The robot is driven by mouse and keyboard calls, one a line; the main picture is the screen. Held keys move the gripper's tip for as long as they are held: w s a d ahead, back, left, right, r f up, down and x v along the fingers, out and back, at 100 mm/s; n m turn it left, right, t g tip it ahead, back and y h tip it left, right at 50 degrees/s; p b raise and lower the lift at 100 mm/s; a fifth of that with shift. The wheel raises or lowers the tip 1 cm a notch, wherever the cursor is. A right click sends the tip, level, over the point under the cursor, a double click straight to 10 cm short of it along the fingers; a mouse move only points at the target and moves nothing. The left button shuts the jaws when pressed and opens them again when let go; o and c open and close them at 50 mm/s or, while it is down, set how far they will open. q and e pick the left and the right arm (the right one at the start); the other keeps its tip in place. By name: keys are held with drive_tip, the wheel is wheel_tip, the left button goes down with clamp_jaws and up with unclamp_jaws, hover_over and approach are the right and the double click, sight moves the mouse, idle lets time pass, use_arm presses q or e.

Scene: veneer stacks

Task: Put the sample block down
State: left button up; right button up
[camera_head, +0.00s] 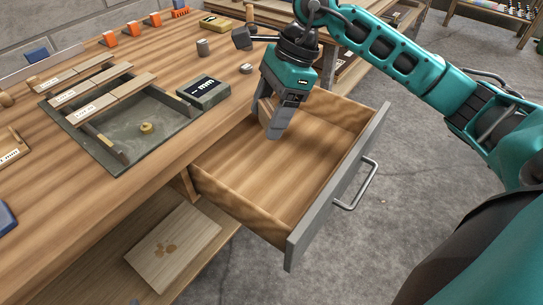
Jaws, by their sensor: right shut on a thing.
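My right gripper (279,122) reaches down into the open drawer (290,175), near its back left part. The drawer has wooden walls and floor and a grey front with a metal handle (358,184). The drawer floor in front of the gripper is bare. My left gripper is not in view.
On the wooden bench (70,215) lie a grey tray (118,158) with veneer strips across it, a dark labelled box (203,92) and a small grey cylinder (203,47). A pale board (172,246) lies on the lower shelf. Bare floor (430,190) lies right of the drawer.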

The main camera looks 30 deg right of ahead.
drive_tip(key=d+m+t, duration=0.2)
drive_tip(key=m, duration=0.2)
drive_tip(key=m+h+b, duration=0.1)
drive_tip(key=m+b, duration=0.2)
drive_tip(key=b, duration=0.2)
hover_over(274, 182)
drive_tip(key=s+d, duration=0.1)
wheel_tip(274, 182, down, 14)
drive_tip(key=shift+s+d+f, duration=0.1)
drive_tip(key=shift+d, duration=0.05)
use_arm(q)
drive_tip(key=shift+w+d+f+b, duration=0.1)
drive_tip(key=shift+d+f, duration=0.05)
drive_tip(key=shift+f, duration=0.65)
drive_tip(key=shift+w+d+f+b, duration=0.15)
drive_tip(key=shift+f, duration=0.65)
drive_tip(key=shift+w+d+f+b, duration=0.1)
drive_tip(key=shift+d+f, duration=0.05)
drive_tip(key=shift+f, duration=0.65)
use_arm(e)
drive_tip(key=shift+f, duration=2.6)
drive_tip(key=shift+f, duration=0.1)
drive_tip(key=o, duration=1)
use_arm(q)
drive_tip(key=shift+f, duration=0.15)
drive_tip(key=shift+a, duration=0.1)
